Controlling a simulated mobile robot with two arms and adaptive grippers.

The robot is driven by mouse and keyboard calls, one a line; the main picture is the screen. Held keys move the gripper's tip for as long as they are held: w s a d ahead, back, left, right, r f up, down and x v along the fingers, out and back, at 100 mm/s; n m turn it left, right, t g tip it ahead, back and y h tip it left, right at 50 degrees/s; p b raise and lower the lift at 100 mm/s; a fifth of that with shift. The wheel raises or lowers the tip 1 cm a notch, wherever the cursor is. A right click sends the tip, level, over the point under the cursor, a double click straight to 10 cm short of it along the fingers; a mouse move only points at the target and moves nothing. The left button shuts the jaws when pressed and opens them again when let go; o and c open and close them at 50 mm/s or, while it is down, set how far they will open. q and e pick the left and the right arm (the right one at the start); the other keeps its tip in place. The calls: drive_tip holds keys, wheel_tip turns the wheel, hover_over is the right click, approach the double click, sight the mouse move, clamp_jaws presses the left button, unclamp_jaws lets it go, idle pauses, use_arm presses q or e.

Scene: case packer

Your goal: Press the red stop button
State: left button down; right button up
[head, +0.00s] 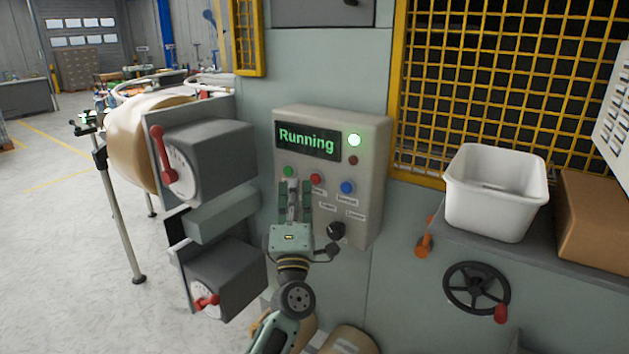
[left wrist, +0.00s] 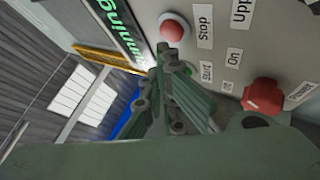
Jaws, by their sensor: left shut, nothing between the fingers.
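The red stop button (head: 316,179) is on the grey control panel (head: 364,165), between a green button (head: 289,171) and a blue button (head: 347,187). It also shows in the left wrist view (left wrist: 173,27), beside a label reading "Stop" (left wrist: 205,25). My left gripper (head: 294,184) is shut and empty in front of the panel, its tips just left of the red button in the head view. In the left wrist view the fingertips (left wrist: 168,52) appear close to the button's edge; I cannot tell whether they touch it. My right gripper is not in view.
A black knob (head: 336,231) sits lower on the panel. Grey boxes with red levers (head: 208,160) stand left. A white bin (head: 495,195) and handwheel (head: 477,288) are right.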

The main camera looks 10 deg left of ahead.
use_arm(q)
drive_tip(key=shift+w, duration=0.2)
drive_tip(key=shift+w+d+b, duration=0.2)
drive_tip(key=shift+w+b, duration=0.05)
drive_tip(key=shift+b, duration=0.05)
drive_tip(key=shift+w+d+b, duration=0.15)
drive_tip(key=shift+w+b, duration=0.2)
drive_tip(key=shift+w, duration=0.05)
idle(0.8)
drive_tip(key=shift+s, duration=0.2)
drive_tip(key=shift+s+a+p, duration=0.3)
drive_tip(key=shift+s+p, duration=0.2)
drive_tip(key=shift+s, duration=0.15)
drive_tip(key=shift+s+a+p, duration=0.3)
drive_tip(key=shift+s+p, duration=0.1)
drive_tip(key=shift+s, duration=0.4)
drive_tip(key=shift+s+a+p, duration=0.3)
drive_tip(key=shift+s+p, duration=0.05)
drive_tip(key=shift+s, duration=0.4)
drive_tip(key=shift+s+a+p, duration=0.3)
drive_tip(key=shift+s+p, duration=0.1)
drive_tip(key=shift+s, duration=0.4)
